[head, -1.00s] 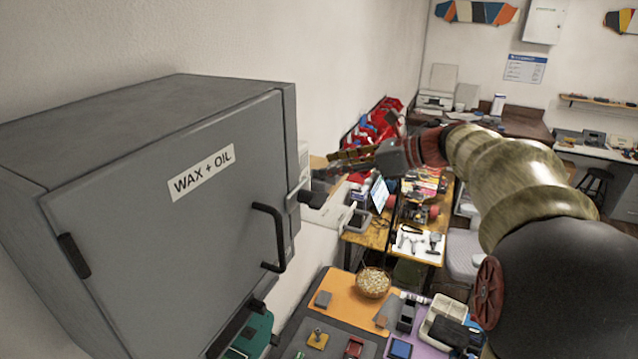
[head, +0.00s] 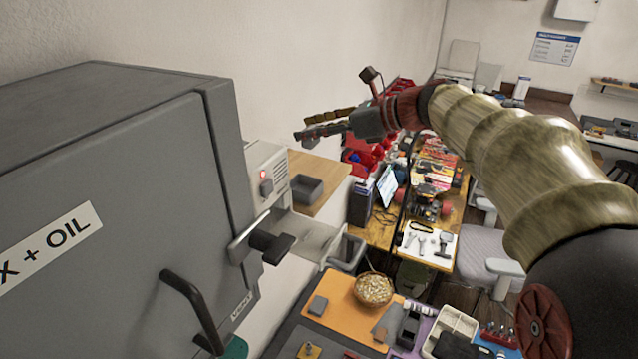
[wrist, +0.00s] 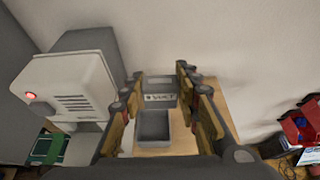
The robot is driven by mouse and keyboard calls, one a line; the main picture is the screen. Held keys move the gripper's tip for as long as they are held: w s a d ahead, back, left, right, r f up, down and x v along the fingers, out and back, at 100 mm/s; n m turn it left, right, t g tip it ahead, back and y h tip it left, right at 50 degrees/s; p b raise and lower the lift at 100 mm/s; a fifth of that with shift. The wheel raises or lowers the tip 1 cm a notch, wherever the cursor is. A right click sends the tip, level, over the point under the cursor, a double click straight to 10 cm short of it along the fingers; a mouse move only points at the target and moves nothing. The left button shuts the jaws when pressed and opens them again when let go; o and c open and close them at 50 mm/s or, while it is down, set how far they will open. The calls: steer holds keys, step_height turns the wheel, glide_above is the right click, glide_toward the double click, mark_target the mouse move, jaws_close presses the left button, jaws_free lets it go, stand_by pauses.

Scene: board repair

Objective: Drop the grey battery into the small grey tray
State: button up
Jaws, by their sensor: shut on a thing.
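My gripper (head: 322,124) is shut on the grey battery (wrist: 160,99), a dark grey block with a white label, held between its fingertips in the wrist view. In the head view the battery is hard to make out among the fingers. The small grey tray (head: 296,188) is an open, empty box on a wooden wall shelf. It also shows in the wrist view (wrist: 153,143), just below the battery in the picture. In the head view my gripper is above and a little to the right of the tray, clear of it.
A white machine (head: 266,178) with a red light stands left of the tray, beside the large grey cabinet (head: 110,150). Bare wooden shelf (head: 328,177) lies right of the tray. The wall is close behind. A cluttered bench (head: 375,305) is below.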

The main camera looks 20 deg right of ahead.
steer(key=shift+s+a+f+b, duration=0.15)
steer(key=shift+s+f+b, duration=0.1)
steer(key=shift+f+b, duration=0.3)
step_height(320, 180, down, 5)
steer(key=b, duration=0.4)
steer(key=shift+w+r, duration=0.1)
steer(key=shift+r, duration=0.05)
steer(key=o, duration=1.2)
steer(key=shift+c, duration=0.2)
steer(key=v, duration=1.2)
